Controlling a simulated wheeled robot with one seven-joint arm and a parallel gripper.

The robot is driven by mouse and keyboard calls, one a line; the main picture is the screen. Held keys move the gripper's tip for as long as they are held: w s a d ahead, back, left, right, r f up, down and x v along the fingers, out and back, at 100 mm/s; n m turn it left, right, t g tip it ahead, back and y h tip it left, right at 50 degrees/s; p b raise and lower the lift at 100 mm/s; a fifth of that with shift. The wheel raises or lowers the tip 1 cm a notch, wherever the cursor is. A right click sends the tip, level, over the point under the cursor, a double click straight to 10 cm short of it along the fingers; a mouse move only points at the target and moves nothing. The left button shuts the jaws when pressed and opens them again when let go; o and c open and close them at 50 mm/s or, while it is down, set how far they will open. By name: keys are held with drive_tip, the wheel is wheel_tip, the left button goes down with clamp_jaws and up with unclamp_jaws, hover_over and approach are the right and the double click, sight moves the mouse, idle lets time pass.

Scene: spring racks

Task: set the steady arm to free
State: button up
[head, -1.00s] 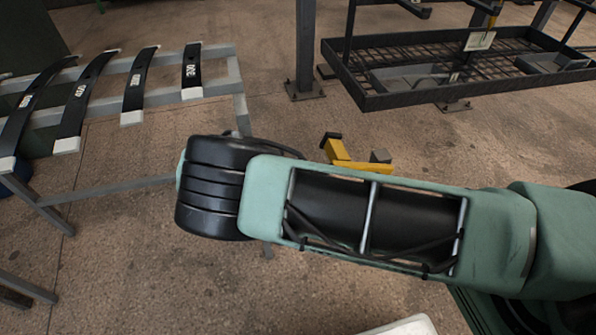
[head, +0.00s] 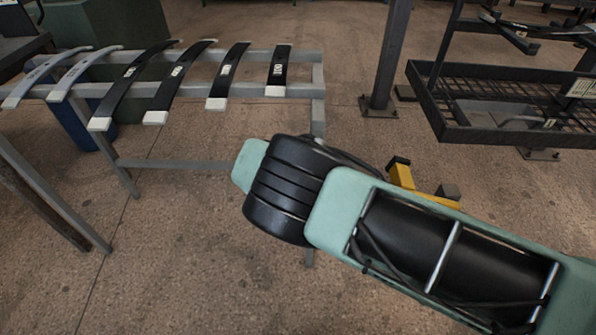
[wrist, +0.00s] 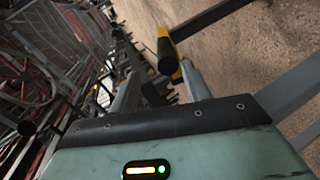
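A yellow bar with a dark end piece (head: 415,185) shows partly behind my arm in the head view; it may be the steady arm, though no label on it is readable. In the wrist view a yellow part with a black cylindrical end (wrist: 166,54) shows beyond my gripper (wrist: 160,68). Two grey fingers appear to stand apart, with no object visibly held between them. The distance from the fingers to the yellow part is unclear. In the head view my arm hides my gripper and the lower part of the yellow piece.
A grey rack (head: 200,90) carrying several dark and grey leaf springs stands at the left. A dark mesh shelf (head: 500,105) and a steel post (head: 388,55) stand at the right. A blue bin (head: 82,125) sits behind the grey rack. Floor (head: 190,260) is open in front.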

drive_tip(key=b+v, duration=0.2)
drive_tip(key=v, duration=0.9)
drive_tip(key=shift+b, duration=0.4)
drive_tip(key=shift+f, duration=0.1)
